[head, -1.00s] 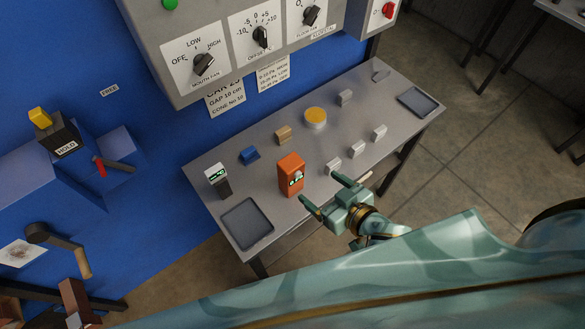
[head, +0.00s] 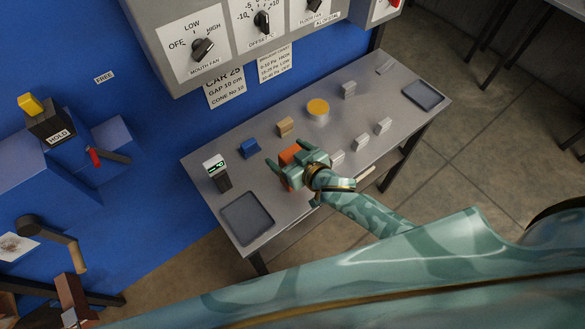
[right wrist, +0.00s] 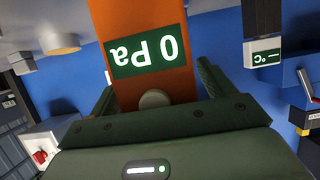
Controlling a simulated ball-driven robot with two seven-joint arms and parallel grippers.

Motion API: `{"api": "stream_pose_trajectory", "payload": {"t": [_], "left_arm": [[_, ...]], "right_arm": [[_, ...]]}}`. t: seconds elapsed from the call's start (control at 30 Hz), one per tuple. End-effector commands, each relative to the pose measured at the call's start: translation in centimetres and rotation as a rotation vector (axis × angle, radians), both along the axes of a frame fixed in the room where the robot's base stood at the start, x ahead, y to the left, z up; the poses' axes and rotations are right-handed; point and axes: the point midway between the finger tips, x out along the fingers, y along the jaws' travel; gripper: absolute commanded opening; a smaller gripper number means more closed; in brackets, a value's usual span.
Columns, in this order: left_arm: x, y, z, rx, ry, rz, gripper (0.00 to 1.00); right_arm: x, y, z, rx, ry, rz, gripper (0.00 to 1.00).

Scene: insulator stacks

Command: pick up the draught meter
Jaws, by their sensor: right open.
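The draught meter is an orange box (head: 290,153) standing on the grey table, partly hidden by my right gripper in the head view. In the right wrist view its orange body (right wrist: 150,18) shows a green display reading 0 Pa, upside down. My right gripper (head: 284,156) is open, with one finger on either side of the meter. In the right wrist view, the open fingers (right wrist: 155,85) flank the lower part of the meter. I cannot tell whether they touch it. My left gripper is not in view.
A black and white meter marked °C (head: 217,172) stands left of the draught meter, by a dark tray (head: 247,219). A blue block (head: 249,148), a tan block (head: 285,127) and a yellow-topped disc (head: 318,110) stand behind. Several grey blocks stand to the right.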

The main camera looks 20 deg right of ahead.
Motion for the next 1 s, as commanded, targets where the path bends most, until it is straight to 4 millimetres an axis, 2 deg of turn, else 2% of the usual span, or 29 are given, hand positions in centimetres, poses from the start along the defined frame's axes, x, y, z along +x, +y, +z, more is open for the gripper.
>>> {"api": "stream_pose_trajectory", "payload": {"t": [0.17, 0.4, 0.63, 0.77, 0.93, 1.0], "left_arm": [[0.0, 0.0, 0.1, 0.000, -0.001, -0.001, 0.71], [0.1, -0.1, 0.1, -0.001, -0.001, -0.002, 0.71], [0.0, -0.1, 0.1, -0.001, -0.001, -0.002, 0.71], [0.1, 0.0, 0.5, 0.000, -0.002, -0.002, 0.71], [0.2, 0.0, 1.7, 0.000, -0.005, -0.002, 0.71], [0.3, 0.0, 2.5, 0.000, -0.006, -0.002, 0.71]], "right_arm": [[0.0, 0.0, 0.0, 0.000, 0.000, 0.000, 0.82], [-0.1, 0.0, 0.0, 0.000, 0.000, 0.000, 0.16], [0.0, 0.0, 0.1, 0.000, 0.000, 0.000, 0.16], [0.0, 0.0, 0.9, 0.000, -0.002, 0.001, 0.16], [0.0, 0.0, 3.7, 0.000, -0.004, 0.001, 0.16], [-1.2, -0.6, 5.1, -0.001, -0.001, 0.000, 0.16]]}}
